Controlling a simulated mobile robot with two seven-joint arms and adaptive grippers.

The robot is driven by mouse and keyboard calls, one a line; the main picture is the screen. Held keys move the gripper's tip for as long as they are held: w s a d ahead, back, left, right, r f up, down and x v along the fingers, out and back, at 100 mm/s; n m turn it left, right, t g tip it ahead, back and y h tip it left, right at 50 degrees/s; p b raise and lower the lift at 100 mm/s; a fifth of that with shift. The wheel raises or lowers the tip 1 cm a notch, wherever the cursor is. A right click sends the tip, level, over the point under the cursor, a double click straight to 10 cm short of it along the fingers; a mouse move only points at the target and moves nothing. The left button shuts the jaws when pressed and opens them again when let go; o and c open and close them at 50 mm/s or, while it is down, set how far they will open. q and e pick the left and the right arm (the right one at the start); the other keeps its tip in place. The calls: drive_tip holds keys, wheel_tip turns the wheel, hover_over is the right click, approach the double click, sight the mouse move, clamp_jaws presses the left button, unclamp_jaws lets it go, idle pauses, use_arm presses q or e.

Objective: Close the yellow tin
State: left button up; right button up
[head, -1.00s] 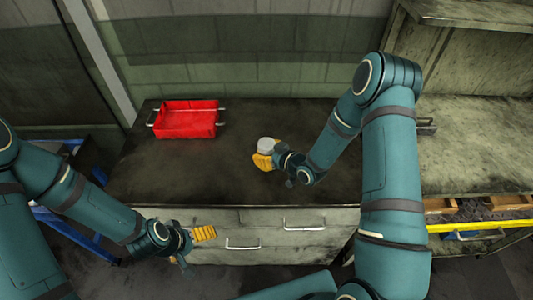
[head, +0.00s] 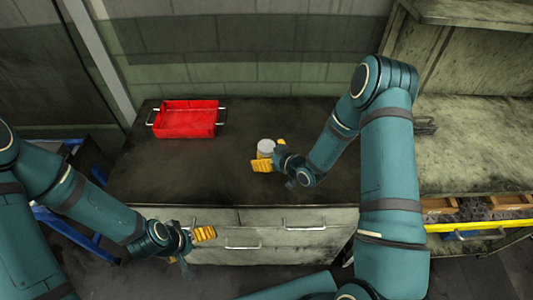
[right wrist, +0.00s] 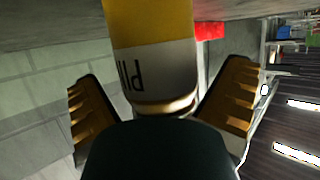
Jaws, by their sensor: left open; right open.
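The yellow tin (head: 264,154) stands on the dark worktop, with a round grey top facing up. Whether its lid is seated or loose is too small to tell. In the right wrist view the tin (right wrist: 150,60) shows a yellow part, a pale band with dark lettering and a metallic rim. My right gripper (head: 269,154) is open, with its yellow finger pads on either side of the tin. In the right wrist view my right gripper (right wrist: 163,85) shows gaps beside the tin. My left gripper (head: 198,245) is open and empty in front of the drawers, low at left.
A red tray (head: 187,120) with metal handles sits at the back left of the worktop (head: 150,170). Drawers (head: 275,240) with handles lie below its front edge. At right an open yellow-fronted drawer (head: 480,226) sticks out. The worktop between tray and tin is clear.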

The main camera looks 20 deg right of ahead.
drive_tip(key=shift+r, duration=0.2)
drive_tip(key=v, duration=1.2)
drive_tip(key=shift+f, duration=0.15)
drive_tip(key=s+a+f+m+g, duration=0.1)
drive_tip(key=a+f, duration=0.1)
drive_tip(key=s+a+f+m+g+h, duration=0.1)
drive_tip(key=s+a+f+m+g, duration=0.1)
drive_tip(key=s+a+f+m+g+h, duration=0.1)
drive_tip(key=s+a+f+g, duration=0.1)
drive_tip(key=shift+a+f+m, duration=0.3)
drive_tip(key=shift+m, duration=0.1)
drive_tip(key=s+a+f+m+g, duration=0.2)
drive_tip(key=s+a+m+g, duration=0.1)
drive_tip(key=s, duration=0.5)
drive_tip(key=shift+a+g+h, duration=0.4)
drive_tip(key=shift+a+g, duration=0.4)
drive_tip(key=shift+a, duration=0.3)
